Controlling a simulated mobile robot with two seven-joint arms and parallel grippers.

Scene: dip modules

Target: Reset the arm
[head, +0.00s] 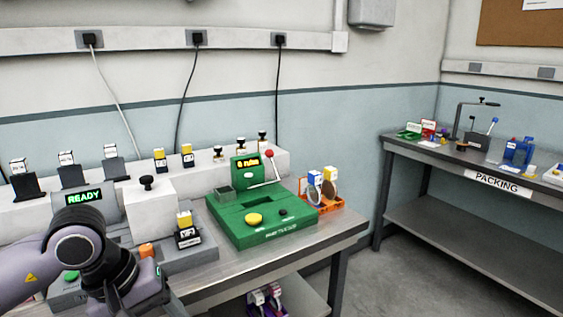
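My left arm (85,250) comes in from the lower left, bent over the left part of the bench. Its gripper does not show; the visible part ends in dark joints at the bottom edge. My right arm and gripper are out of view. The arm hides part of a grey machine with a lit READY display (84,197). An orange knob (147,250) shows just right of the arm; I cannot tell whether they touch.
A green machine (262,218) with a red-knobbed lever and yellow button stands on the bench (300,252). A black-and-yellow module (187,232) sits left of it, an orange rack (326,203) right. Floor (390,275) is clear before the packing table (445,158).

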